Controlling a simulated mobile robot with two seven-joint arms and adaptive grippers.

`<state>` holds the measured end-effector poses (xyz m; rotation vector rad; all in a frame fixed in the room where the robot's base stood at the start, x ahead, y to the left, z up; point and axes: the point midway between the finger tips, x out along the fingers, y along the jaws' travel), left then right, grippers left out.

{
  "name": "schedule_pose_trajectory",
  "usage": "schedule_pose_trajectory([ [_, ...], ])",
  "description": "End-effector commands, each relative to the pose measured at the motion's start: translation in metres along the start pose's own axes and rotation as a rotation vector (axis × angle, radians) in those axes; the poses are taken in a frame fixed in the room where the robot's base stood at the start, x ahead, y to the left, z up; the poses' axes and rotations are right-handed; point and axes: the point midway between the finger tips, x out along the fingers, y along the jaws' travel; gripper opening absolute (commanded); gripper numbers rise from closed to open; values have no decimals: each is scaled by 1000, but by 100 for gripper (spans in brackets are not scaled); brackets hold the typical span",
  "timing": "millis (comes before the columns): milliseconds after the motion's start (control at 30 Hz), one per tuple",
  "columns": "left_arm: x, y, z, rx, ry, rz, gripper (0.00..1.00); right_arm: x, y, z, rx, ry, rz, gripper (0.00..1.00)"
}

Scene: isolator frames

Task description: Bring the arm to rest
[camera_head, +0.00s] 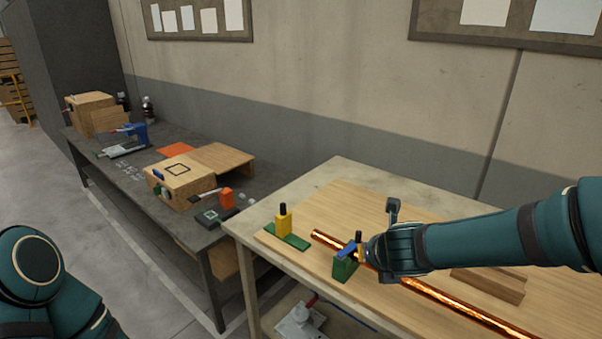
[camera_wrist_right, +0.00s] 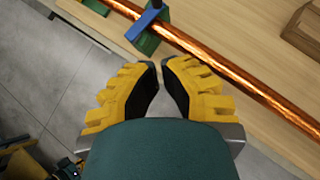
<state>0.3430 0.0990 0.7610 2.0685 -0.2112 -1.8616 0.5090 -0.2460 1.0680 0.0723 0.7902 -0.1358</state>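My right arm reaches in from the right in the head view, with its gripper (camera_head: 362,250) over the wooden table, partly hidden by the wrist. In the right wrist view the yellow fingers (camera_wrist_right: 160,64) with black pads have a narrow gap between their tips, with nothing held. Just beyond them, apart in that view, is a green block with a blue top (camera_wrist_right: 148,40); it also shows in the head view (camera_head: 345,266). My left arm shows only partly at the lower left of the head view. Its gripper is out of view.
A copper-coloured rod (camera_head: 440,294) runs across the wooden table (camera_head: 285,190) by the green block. A dark bench (camera_head: 225,237) with wooden boxes stands left. Floor shows at far left.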

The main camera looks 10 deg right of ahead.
Motion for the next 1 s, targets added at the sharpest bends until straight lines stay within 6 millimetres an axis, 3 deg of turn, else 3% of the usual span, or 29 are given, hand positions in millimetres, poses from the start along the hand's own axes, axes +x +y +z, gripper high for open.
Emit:
schedule_pose_trajectory([
  [167,0,0,0,0,0,0,0,23,20,-46,264,155,44,0],
  [300,0,0,0,0,0,0,0,46,51,-112,723,388,45,0],
  [467,0,0,0,0,0,0,0,62,86,-181,1305,629,-70,0],
  [700,0,0,0,0,0,0,0,78,117,-266,2177,804,-469,0],
  [800,0,0,0,0,0,0,0,83,121,-297,2499,776,-685,0],
  [967,0,0,0,0,0,0,0,87,120,-333,2859,642,-965,0],
  [1000,0,0,0,0,0,0,0,88,119,-338,-2908,-607,1010,0],
])
